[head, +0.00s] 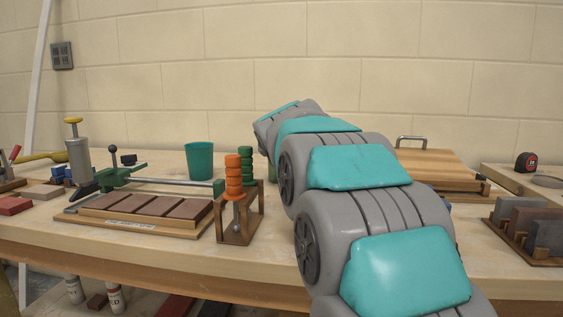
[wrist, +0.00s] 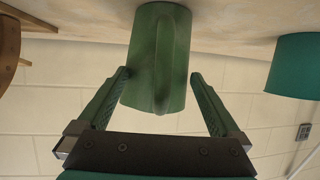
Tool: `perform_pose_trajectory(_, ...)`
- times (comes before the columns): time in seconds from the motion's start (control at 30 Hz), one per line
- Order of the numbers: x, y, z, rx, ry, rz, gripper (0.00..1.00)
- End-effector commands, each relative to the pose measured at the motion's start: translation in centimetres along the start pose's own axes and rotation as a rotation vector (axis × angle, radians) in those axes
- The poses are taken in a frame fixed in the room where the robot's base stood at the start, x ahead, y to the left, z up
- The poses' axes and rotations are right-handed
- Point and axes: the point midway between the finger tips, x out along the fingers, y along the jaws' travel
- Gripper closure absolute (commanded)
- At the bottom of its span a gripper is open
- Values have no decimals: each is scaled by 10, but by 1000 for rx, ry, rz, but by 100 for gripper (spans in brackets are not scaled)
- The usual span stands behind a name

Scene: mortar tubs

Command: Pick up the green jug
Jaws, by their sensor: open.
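The green jug (wrist: 155,50) fills the upper middle of the wrist view, which looks upside down, with the tabletop along the top. A ridge that looks like its handle faces my gripper. My gripper (wrist: 159,77) is open, with one finger on each side of the jug. The left fingertip is very near or touching its edge; a small gap shows at the right. I cannot tell how deep the jug sits between the fingers. In the head view my arm hides my gripper and most or all of the jug.
A teal cup (head: 199,160) stands to the left; it also shows in the wrist view (wrist: 297,65). Orange (head: 234,178) and green (head: 246,160) ridged handles stand in a wooden rack nearer the front. A wooden board with a metal handle (head: 440,165) lies right of my arm.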

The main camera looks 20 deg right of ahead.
Motion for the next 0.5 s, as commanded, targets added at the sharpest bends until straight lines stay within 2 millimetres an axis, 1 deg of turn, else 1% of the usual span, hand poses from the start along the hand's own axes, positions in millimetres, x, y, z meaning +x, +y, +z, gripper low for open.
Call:
perform_pose_trajectory(0.1,18,-1,-2,0,-3,0,0)
perform_pose_trajectory(0.2,29,-1,-2,1,-2,1,0)
perform_pose_trajectory(0.3,34,0,-2,2,-2,1,0)
perform_pose_trajectory(0.5,34,0,-1,2,-2,1,1)
